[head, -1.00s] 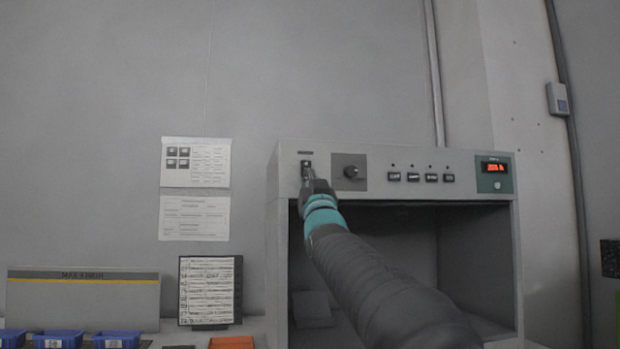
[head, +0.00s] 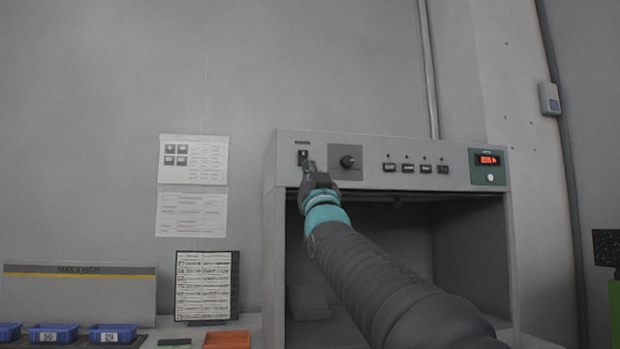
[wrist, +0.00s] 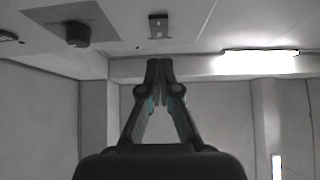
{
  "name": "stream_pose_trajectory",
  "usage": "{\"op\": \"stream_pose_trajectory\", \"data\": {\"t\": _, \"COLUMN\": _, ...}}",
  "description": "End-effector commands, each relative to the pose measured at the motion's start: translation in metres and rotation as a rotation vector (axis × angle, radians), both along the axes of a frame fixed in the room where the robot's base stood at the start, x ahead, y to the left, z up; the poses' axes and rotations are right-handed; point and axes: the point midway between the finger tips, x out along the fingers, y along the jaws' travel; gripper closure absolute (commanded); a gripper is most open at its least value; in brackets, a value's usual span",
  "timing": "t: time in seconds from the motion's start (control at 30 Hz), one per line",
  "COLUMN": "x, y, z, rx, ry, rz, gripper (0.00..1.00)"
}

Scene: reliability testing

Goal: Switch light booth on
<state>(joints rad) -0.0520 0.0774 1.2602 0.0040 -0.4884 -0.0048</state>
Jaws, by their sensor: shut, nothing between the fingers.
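The light booth (head: 400,151) is a grey box with a control panel along its top front. Its interior is dark in the head view. A small dark rocker switch (head: 303,157) sits at the panel's left end, and it also shows at the top of the wrist view (wrist: 159,26). My gripper (head: 309,165) is shut and empty, its tips just below and right of the switch in the head view. In the wrist view, the closed fingertips (wrist: 159,63) appear apart from the switch. I cannot tell the depth gap or the switch position clearly.
A round knob (head: 347,161) is right of the switch, then several dark buttons (head: 408,168) and a lit red display (head: 488,160). Blue bins (head: 113,333), an orange tray (head: 227,340) and a document stand (head: 207,286) are at left.

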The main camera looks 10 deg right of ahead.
Motion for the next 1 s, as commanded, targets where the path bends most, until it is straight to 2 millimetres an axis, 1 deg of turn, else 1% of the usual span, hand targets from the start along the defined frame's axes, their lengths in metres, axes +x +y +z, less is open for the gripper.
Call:
{"op": "stream_pose_trajectory", "data": {"t": 0.03, "x": -0.005, "y": -0.001, "z": -0.013, "rx": 0.0, "ry": 0.004, "rz": -0.001, "gripper": 1.0}}
{"op": "stream_pose_trajectory", "data": {"t": 0.13, "x": -0.017, "y": -0.006, "z": -0.028, "rx": 0.0, "ry": 0.004, "rz": -0.008, "gripper": 1.0}}
{"op": "stream_pose_trajectory", "data": {"t": 0.3, "x": -0.035, "y": -0.009, "z": -0.049, "rx": 0.0, "ry": 0.002, "rz": -0.012, "gripper": 1.0}}
{"op": "stream_pose_trajectory", "data": {"t": 0.43, "x": -0.044, "y": -0.009, "z": -0.06, "rx": 0.0, "ry": 0.002, "rz": -0.011, "gripper": 1.0}}
{"op": "stream_pose_trajectory", "data": {"t": 0.6, "x": -0.049, "y": -0.008, "z": -0.066, "rx": 0.0, "ry": 0.002, "rz": -0.009, "gripper": 1.0}}
{"op": "stream_pose_trajectory", "data": {"t": 1.0, "x": -0.05, "y": -0.007, "z": -0.066, "rx": 0.0, "ry": 0.002, "rz": -0.008, "gripper": 1.0}}
